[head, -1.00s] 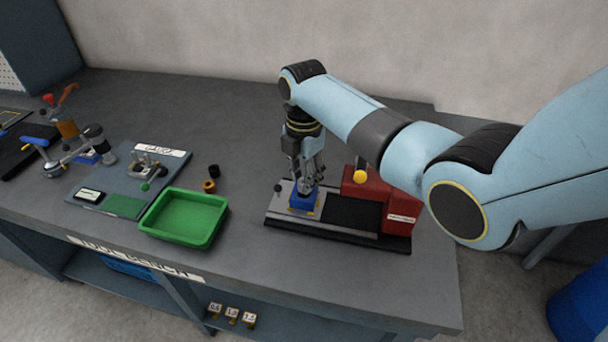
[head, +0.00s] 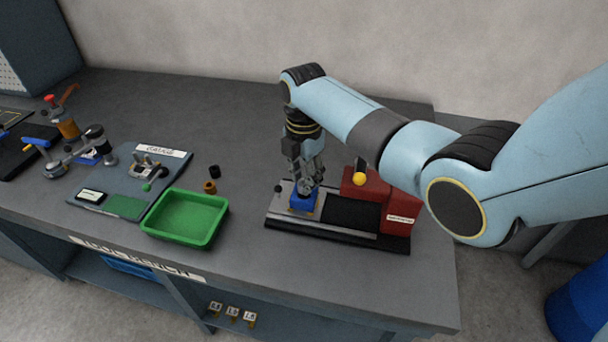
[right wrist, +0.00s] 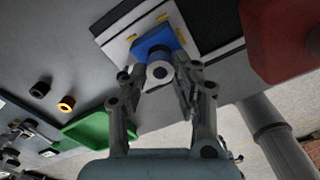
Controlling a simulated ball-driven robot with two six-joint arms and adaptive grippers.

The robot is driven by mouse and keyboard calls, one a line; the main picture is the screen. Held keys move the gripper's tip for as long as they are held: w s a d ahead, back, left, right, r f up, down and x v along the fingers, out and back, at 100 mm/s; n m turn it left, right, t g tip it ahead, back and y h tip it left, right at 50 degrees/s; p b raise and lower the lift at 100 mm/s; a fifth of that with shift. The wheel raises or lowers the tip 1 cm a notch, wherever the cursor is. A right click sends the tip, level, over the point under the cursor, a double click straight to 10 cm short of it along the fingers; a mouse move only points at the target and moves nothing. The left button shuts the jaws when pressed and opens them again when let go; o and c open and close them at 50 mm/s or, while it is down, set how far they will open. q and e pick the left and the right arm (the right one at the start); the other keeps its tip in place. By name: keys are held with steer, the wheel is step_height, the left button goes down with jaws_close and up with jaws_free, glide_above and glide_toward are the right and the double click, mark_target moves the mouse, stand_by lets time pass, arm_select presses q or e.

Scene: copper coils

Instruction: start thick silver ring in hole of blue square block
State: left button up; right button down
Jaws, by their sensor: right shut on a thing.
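My right gripper (head: 306,184) is shut on the thick silver ring (right wrist: 159,72), directly over the blue square block (head: 303,204). In the right wrist view the ring sits between the two fingertips (right wrist: 160,76). It overlaps the near part of the blue block (right wrist: 154,40) there. The block's hole is hidden behind the ring and fingers. I cannot tell whether the ring's lower end is inside the hole or just above it. The block stands on the light left part of a dark-edged plate (head: 279,206). My left gripper is not in view.
A red box (head: 401,212) and a yellow ball knob (head: 359,179) stand right of the block. A green tray (head: 185,218) lies to the left, with a black ring (head: 215,171) and a copper-coloured ring (head: 209,187) behind it. The bench between tray and plate is clear.

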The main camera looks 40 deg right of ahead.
steer(key=shift+f, duration=0.6)
stand_by(0.6)
steer(key=shift+f, duration=0.45)
stand_by(1.1)
steer(key=shift+c, duration=2.3)
jaws_free()
